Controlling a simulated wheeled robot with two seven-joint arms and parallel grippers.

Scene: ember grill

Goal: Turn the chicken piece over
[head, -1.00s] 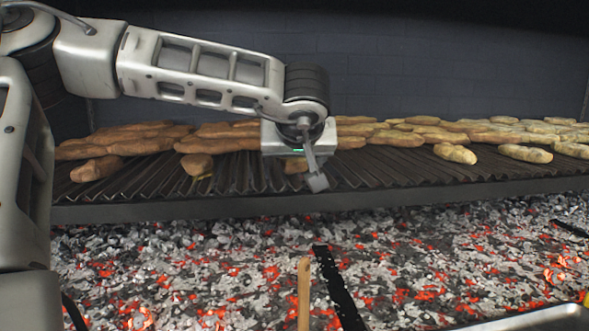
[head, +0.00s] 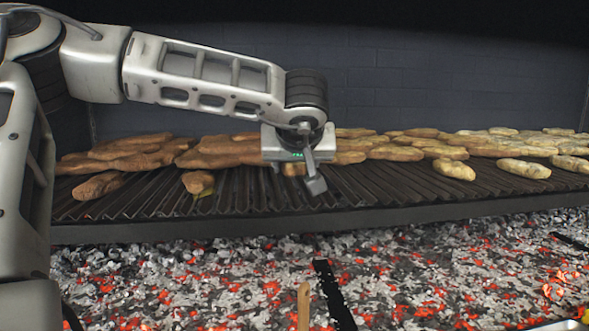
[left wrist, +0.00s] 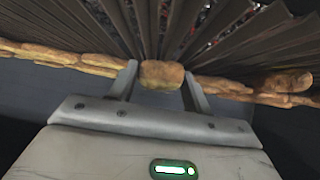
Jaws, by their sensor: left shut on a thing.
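My left gripper (head: 305,178) hangs over the back half of the ribbed grill (head: 400,190). In the left wrist view its two fingers (left wrist: 162,80) stand on either side of a browned, rounded chicken piece (left wrist: 162,74) and are shut on it. In the head view only a small part of this chicken piece (head: 293,169) shows beside the finger; the gripper hides the rest. Which side of it faces up I cannot tell. My right gripper is not in view.
Several similar browned pieces (head: 220,150) crowd the back of the grill, and single ones lie nearer the front, left (head: 98,186) and right (head: 454,169). Glowing coals (head: 200,280) lie below the front edge. A wooden handle (head: 304,308) and a black bar (head: 335,295) show at the bottom.

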